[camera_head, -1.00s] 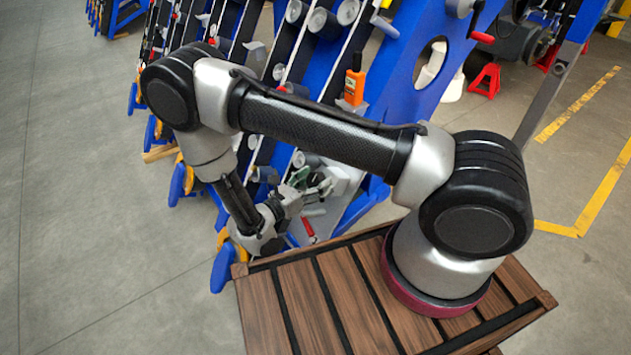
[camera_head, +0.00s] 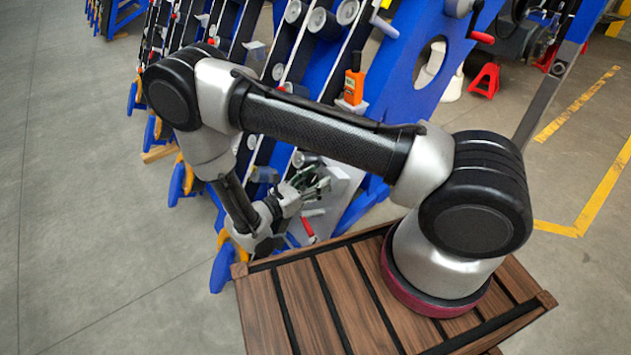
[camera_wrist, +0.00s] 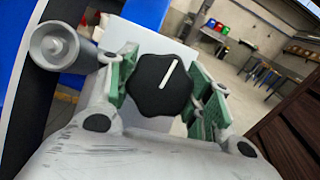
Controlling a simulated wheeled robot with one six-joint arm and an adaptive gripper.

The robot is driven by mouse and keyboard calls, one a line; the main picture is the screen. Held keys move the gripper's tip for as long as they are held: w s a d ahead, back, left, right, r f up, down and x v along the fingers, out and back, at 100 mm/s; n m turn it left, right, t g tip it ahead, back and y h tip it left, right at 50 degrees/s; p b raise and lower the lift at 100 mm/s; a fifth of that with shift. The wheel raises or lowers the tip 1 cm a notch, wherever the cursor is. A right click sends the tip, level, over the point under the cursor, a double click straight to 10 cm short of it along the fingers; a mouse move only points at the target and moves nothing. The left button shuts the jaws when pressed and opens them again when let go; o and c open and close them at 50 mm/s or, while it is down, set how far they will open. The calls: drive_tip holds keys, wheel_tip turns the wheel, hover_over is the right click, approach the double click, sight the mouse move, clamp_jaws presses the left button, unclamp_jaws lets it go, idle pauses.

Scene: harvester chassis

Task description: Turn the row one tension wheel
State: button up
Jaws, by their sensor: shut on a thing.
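The tension wheel (camera_wrist: 150,88) is a black lobed knob with a white line on its face, and it fills the middle of the wrist view. The line leans to the right at its top. My gripper (camera_wrist: 166,90) is shut on the wheel, with one green-padded finger on each side of it. A pale box (camera_wrist: 150,42) stands behind the wheel. In the head view my gripper (camera_head: 312,184) is at the lower side of the blue machine, and the wheel cannot be made out between the fingers.
A grey roller (camera_wrist: 55,46) sticks out at the left of the wrist view, close to my gripper. In the head view an orange handheld device (camera_head: 354,86) sits on the blue frame (camera_head: 400,75). A red-handled lever (camera_head: 308,228) is just below my gripper.

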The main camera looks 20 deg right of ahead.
drive_tip(key=shift+m+g+h, duration=0.15)
drive_tip(key=shift+m+g, duration=0.65)
drive_tip(key=shift+m, duration=0.65)
drive_tip(key=shift+m+g+h, duration=0.15)
drive_tip(key=shift+m+g, duration=0.65)
drive_tip(key=shift+m, duration=0.65)
drive_tip(key=o, duration=1)
drive_tip(key=shift+o, duration=0.2)
drive_tip(key=s+a, duration=0.2)
drive_tip(key=a, duration=1)
